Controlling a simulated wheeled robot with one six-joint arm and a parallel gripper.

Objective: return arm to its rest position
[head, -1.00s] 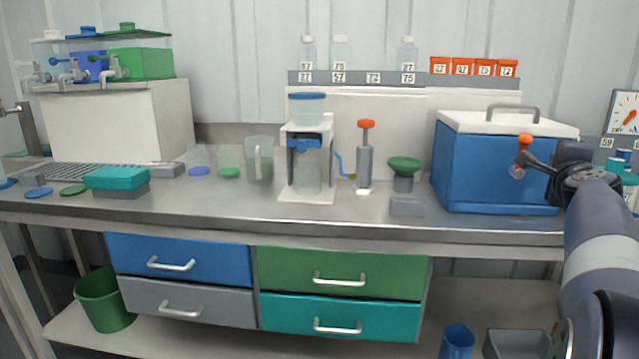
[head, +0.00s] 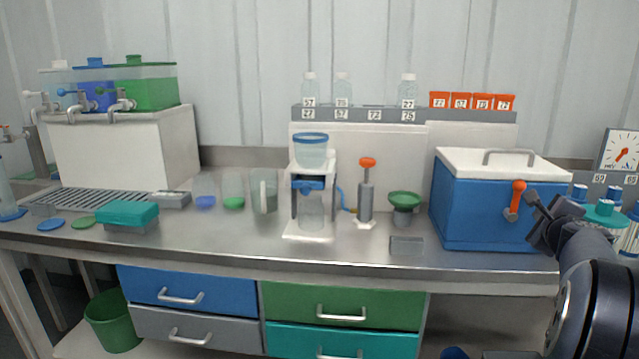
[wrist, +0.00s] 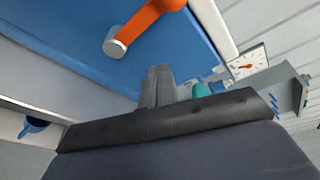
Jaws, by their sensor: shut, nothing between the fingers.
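My gripper (head: 535,202) is at the right of the head view, in front of the right part of the blue cooler box (head: 480,212). Its fingers are closed together with nothing between them. The orange lever (head: 515,200) on the front of the box is just left of the fingertips, apart from them as far as I can tell. In the wrist view the closed fingers (wrist: 157,86) point toward the blue box face, and the orange lever (wrist: 145,25) with its metal end shows above them.
A rack of capped bottles (head: 605,212) and a dial gauge (head: 621,150) stand close on the right. A filter stand (head: 311,180), an orange-topped pump (head: 366,190) and a green funnel (head: 404,203) stand left of the box. The counter front is mostly clear.

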